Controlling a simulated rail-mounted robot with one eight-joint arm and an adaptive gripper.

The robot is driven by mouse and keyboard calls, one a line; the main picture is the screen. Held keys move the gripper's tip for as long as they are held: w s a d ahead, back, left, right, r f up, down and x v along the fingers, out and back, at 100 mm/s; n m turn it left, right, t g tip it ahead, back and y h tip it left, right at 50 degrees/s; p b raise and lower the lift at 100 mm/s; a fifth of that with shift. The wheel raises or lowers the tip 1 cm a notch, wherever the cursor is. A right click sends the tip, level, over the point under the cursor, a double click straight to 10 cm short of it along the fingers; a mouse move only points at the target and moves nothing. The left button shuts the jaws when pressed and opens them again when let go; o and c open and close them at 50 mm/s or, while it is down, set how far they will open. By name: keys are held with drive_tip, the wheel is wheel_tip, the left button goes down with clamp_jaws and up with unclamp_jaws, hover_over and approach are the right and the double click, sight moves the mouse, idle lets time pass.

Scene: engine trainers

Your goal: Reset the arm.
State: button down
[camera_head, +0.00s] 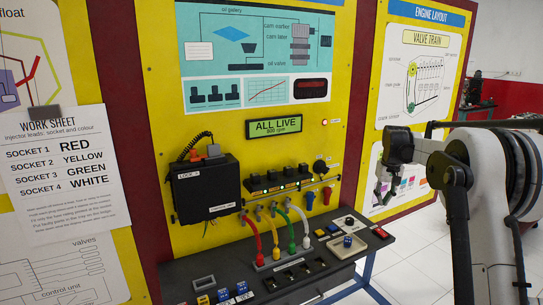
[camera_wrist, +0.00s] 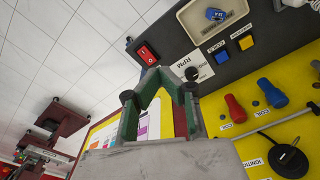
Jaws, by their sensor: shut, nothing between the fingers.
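My arm (camera_head: 460,180) comes in from the right side of the head view, bent, with its end in front of the right-hand yellow panel. My gripper (camera_head: 382,184) hangs there, clear of the bench and the leads. In the wrist view my gripper (camera_wrist: 158,78) shows as two dark green fingers meeting at their tips. They are shut, with nothing between them.
The trainer bench (camera_head: 283,284) carries red (camera_head: 254,238), yellow (camera_head: 274,236), green (camera_head: 290,232) and white (camera_head: 304,228) leads. The display (camera_head: 274,126) reads "ALL LIVE". A work sheet (camera_head: 62,165) hangs left. Tiled floor (camera_head: 415,260) is open at right.

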drive_tip(key=s+a+r+t+b, duration=0.1)
drive_tip(key=s+a+r, duration=0.35)
drive_tip(key=s, duration=0.35)
drive_tip(key=s+a+r+t, duration=0.1)
drive_tip(key=s+a+r, duration=0.35)
drive_tip(key=s, duration=0.35)
drive_tip(key=s+a+r+t+b, duration=0.1)
drive_tip(key=s+a+r, duration=0.2)
drive_tip(key=s+a, duration=0.35)
drive_tip(key=s+a+f+t, duration=0.1)
drive_tip(key=s+f, duration=0.2)
drive_tip(key=s, duration=0.5)
drive_tip(key=s+a+f+t+b, duration=0.1)
drive_tip(key=s+f, duration=0.3)
drive_tip(key=s, duration=0.4)
drive_tip(key=s+a+f+t, duration=0.1)
drive_tip(key=s+a+f, duration=0.1)
drive_tip(key=s, duration=0.7)
drive_tip(key=shift+a+f+n+b, duration=0.3)
drive_tip(key=shift+a+f+b, duration=0.1)
drive_tip(key=shift+f, duration=0.45)
drive_tip(key=shift+s, duration=0.1)
